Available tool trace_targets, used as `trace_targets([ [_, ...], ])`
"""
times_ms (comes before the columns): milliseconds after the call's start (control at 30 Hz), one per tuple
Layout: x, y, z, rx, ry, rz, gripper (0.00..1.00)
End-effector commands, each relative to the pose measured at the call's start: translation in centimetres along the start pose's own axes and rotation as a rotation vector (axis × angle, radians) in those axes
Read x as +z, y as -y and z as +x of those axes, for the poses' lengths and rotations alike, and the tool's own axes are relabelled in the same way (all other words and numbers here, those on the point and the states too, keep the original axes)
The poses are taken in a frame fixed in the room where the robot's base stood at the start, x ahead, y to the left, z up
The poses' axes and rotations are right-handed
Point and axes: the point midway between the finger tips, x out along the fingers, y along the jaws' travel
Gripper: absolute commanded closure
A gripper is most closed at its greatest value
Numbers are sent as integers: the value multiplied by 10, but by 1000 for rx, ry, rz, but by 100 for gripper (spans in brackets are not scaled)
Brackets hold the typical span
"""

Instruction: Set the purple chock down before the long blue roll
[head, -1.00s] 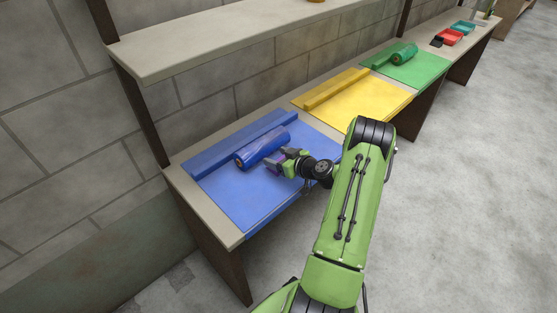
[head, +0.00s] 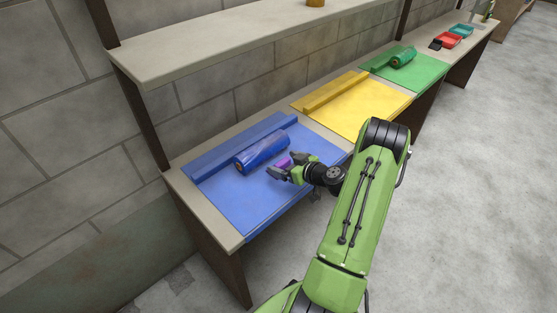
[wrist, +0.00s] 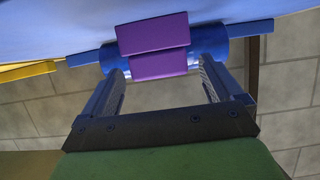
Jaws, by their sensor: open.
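The long blue roll (head: 262,152) lies on the blue mat (head: 240,205), alongside a raised blue bar (head: 225,153) at the back. The purple chock (head: 283,162) sits on the mat at the front side of the roll, near its right end. In the wrist view the chock (wrist: 153,45) shows as two purple faces in front of the roll (wrist: 213,42). Whether chock and roll touch, I cannot tell. My gripper (wrist: 162,68) is open, its fingers apart and short of the chock, with nothing between them. In the head view my gripper (head: 284,173) partly hides the chock.
To the right on the same bench are a yellow mat (head: 365,112) with a bar, and a green mat (head: 425,72) with a green roll (head: 404,57). Red (head: 447,41) and teal (head: 462,31) trays stand at the far end. A shelf (head: 210,45) overhangs the bench's back.

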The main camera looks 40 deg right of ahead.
Motion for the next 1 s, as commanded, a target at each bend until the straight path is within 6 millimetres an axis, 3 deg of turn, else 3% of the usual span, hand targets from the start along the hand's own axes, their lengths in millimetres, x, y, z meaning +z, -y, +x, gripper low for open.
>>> trace_targets([
  [33,-1,-2,-16,6,3,4,7],
  [200,-1,-1,-59,5,1,2,7],
  [333,-1,-1,-77,2,0,1,7],
  [467,-10,10,-78,-34,16,-15,7],
  [567,-40,48,-67,-147,94,-58,7],
  [733,-95,148,-70,-330,349,-144,7],
  [867,-125,220,-104,-339,547,-197,7],
  [1000,-144,278,-167,-233,683,-203,7],
])
